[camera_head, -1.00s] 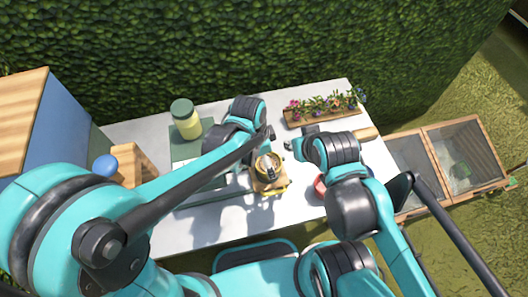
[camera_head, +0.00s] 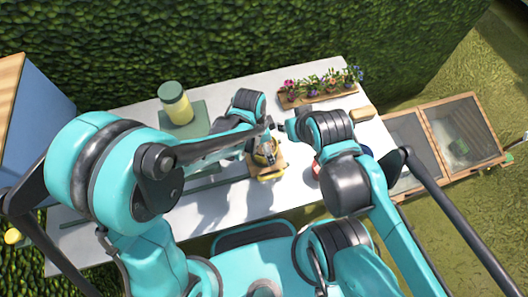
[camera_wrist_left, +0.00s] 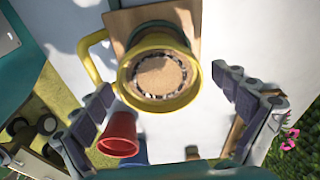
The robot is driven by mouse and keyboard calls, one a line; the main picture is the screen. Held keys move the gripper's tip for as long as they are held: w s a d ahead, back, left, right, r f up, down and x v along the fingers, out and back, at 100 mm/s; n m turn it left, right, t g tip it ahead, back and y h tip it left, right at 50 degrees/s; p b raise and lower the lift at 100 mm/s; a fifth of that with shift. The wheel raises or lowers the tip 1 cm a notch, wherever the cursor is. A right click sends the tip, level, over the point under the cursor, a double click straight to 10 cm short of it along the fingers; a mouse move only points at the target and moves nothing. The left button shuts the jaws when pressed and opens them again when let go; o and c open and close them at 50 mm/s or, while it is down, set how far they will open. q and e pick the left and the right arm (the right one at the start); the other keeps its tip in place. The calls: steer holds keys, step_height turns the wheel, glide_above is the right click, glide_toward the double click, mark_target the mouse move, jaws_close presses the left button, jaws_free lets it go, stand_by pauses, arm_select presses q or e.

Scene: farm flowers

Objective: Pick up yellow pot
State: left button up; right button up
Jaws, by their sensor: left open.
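The yellow pot (camera_head: 262,158) stands on a small wooden board on the white table, its handle toward the near edge. In the left wrist view the pot (camera_wrist_left: 149,101) is seen from above, with a brown round top inside its yellow rim and the handle at left. My left gripper (camera_wrist_left: 162,82) is open, its fingers on either side of the pot; I cannot tell whether they touch it. In the head view my left gripper (camera_head: 267,134) is at the pot and partly covers it. My right gripper (camera_head: 282,127) is close by at right; its jaws are too small to read.
A red pot (camera_wrist_left: 118,135) stands close to the yellow pot, mostly behind my right arm in the head view. A flower planter (camera_head: 318,93) lies along the back edge. Wooden-framed boxes (camera_head: 462,135) are at right.

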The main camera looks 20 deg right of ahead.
arm_select(q)
steer(key=c, duration=1.9)
steer(key=shift+r, duration=0.1)
steer(key=shift+c, duration=0.2)
